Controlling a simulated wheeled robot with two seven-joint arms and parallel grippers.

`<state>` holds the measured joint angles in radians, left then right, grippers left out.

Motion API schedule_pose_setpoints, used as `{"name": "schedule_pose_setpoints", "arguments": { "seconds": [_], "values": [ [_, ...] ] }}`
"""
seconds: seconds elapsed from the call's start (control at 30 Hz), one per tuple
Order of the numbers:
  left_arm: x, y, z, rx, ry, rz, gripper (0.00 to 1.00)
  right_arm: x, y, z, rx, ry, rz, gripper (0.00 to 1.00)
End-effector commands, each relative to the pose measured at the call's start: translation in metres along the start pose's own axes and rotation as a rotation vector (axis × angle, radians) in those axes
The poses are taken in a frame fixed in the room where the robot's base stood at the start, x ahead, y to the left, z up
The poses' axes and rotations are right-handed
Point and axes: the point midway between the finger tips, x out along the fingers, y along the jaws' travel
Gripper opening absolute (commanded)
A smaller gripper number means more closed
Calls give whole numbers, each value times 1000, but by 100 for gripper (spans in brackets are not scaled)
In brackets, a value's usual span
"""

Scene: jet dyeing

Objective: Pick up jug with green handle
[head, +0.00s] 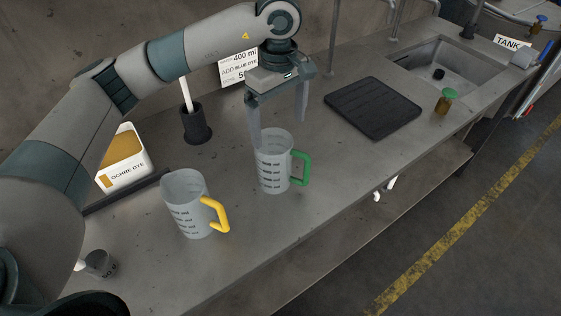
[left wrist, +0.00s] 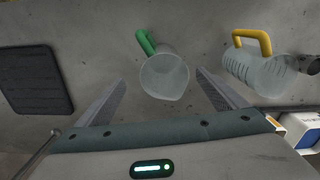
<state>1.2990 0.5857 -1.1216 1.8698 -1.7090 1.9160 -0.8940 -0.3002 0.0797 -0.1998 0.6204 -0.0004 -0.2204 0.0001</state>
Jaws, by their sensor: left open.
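The jug with the green handle (head: 272,165) stands upright on the steel counter, a clear measuring jug with dark marks and its handle to the right. In the left wrist view the jug (left wrist: 165,76) shows from above, between the two fingers and beyond their tips, with the green handle at upper left. My left gripper (head: 278,130) is open and above the jug, one finger in front of its left rim and the other past its right side in the picture. I cannot tell whether a finger touches it. My right gripper is not in view.
A jug with a yellow handle (head: 187,205) stands to the left. An ochre dye tub (head: 125,165), a dark holder (head: 196,124) and a small dark cup (head: 99,263) are further left. A black mat (head: 373,107), a green-capped jar (head: 445,101) and a sink (head: 440,70) lie right.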

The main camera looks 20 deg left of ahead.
Motion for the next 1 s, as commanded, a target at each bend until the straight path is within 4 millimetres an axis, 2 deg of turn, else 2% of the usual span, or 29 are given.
{"name": "schedule_pose_setpoints", "arguments": {
  "seconds": [0.03, 0.2, 0.4, 0.77, 1.0],
  "values": [
    [6, -1, 0, -1, -1, -4, 91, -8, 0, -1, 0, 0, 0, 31],
    [36, -2, 0, 0, -1, -4, 91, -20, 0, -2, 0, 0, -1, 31],
    [56, -1, 0, -1, 0, 0, 91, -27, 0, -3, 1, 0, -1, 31],
    [60, 0, 0, -1, 0, 1, 91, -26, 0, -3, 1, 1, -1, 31],
    [67, -3, 2, 0, -1, -2, 91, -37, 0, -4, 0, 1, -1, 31]
  ]
}}
